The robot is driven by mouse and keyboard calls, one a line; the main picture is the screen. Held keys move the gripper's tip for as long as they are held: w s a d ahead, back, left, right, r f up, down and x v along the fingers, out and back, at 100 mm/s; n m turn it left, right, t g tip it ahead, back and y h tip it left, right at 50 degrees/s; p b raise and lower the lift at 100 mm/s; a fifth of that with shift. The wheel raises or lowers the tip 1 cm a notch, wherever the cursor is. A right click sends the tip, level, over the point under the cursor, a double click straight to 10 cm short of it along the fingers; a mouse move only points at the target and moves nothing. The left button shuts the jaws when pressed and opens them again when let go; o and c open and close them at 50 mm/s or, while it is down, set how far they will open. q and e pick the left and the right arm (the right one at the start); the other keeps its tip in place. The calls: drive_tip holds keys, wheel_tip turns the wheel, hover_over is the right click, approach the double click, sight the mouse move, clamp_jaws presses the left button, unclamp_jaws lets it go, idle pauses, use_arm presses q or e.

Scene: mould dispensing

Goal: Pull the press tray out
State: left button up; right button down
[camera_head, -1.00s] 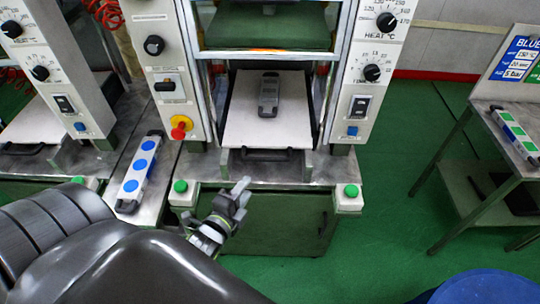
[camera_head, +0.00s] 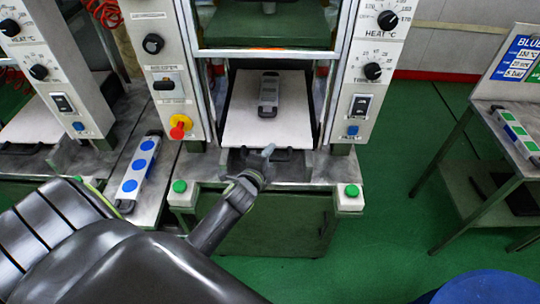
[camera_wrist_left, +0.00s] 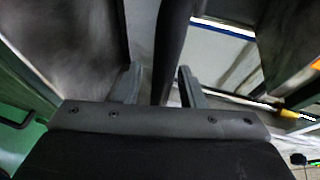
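The press tray (camera_head: 240,120) is a pale plate lying in the middle press, with a grey mould (camera_head: 268,92) on it. Its dark handle (camera_head: 282,155) is at the front edge, partly hidden by my left gripper (camera_head: 257,155). In the left wrist view, my left gripper (camera_wrist_left: 157,84) has its two fingers apart. A dark bar, which looks like the handle (camera_wrist_left: 171,45), runs between them with gaps beside it. Whether a finger touches it I cannot tell. My right gripper is not in view.
The press posts stand either side of the tray. Green buttons (camera_head: 180,186) (camera_head: 351,190) sit at the base's front corners. A mould with blue discs (camera_head: 140,167) lies at left. A side table (camera_head: 480,120) holds a green-marked mould (camera_head: 515,133). Green floor lies open between.

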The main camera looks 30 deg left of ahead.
use_arm(q)
drive_tip(key=shift+w, duration=0.2)
drive_tip(key=shift+s+f, duration=0.1)
clamp_jaws()
drive_tip(key=shift+a, duration=0.1)
